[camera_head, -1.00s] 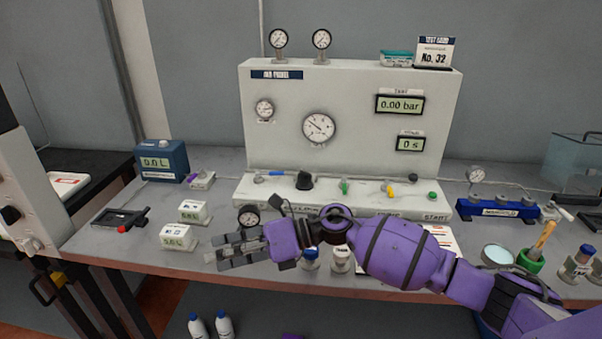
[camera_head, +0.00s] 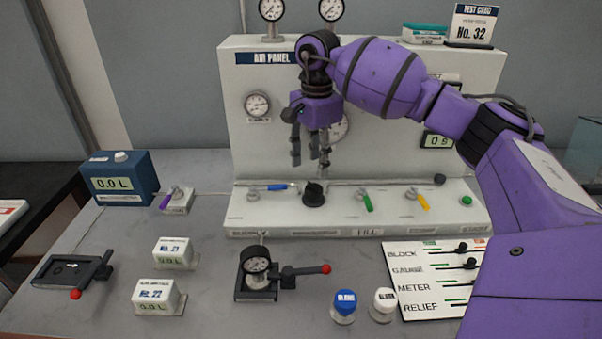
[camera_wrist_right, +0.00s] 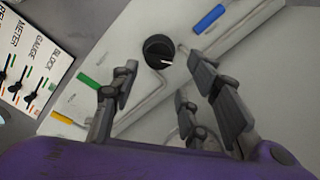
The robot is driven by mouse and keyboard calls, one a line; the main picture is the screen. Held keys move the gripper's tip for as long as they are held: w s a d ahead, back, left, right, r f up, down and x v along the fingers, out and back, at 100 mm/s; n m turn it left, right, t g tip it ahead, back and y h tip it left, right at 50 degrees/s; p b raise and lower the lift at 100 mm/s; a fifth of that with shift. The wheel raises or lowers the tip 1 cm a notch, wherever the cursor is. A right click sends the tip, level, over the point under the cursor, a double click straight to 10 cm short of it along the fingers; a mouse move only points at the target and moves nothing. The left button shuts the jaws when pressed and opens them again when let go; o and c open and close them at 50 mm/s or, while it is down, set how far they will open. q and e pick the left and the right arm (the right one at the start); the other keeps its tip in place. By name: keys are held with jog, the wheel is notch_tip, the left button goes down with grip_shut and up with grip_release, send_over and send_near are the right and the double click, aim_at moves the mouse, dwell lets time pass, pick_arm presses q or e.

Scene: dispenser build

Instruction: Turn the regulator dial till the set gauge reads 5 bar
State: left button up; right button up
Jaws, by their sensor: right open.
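The black regulator dial (camera_head: 314,193) sits on the sloped front ledge of the air panel (camera_head: 400,160). In the right wrist view the dial (camera_wrist_right: 158,50) shows a white pointer mark. My right gripper (camera_head: 311,164) is open and empty, fingers pointing down, a little above the dial and apart from it. In the right wrist view its fingers (camera_wrist_right: 164,70) spread to both sides of the dial. A larger gauge (camera_head: 340,128) is partly hidden behind my right gripper. Neither reading is legible. My left gripper is out of view.
Blue (camera_head: 278,187), green (camera_head: 367,203) and yellow (camera_head: 423,202) levers flank the dial. A green button (camera_head: 466,201) is at right. A gauge fixture (camera_head: 257,274) and bottles with blue (camera_head: 345,300) and white (camera_head: 385,299) caps stand in front.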

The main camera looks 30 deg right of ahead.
aim_at(316, 185)
jog(key=shift+s+d+f, duration=0.15)
jog(key=shift+s+f, duration=0.05)
jog(key=shift+f, duration=0.05)
jog(key=f, duration=0.1)
jog(key=s+f, duration=0.1)
jog(key=f, duration=0.1)
jog(key=shift+f, duration=0.3)
jog(key=shift+w+f+p, duration=0.2)
jog(key=shift+f+p, duration=0.15)
jog(key=shift+f, duration=1.15)
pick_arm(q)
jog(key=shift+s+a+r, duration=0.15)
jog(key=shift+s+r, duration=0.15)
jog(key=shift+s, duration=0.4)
pick_arm(e)
jog(key=shift+c, duration=0.5)
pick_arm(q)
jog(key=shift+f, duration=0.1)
pick_arm(e)
jog(key=shift+f, duration=0.1)
jog(key=c, duration=0.9)
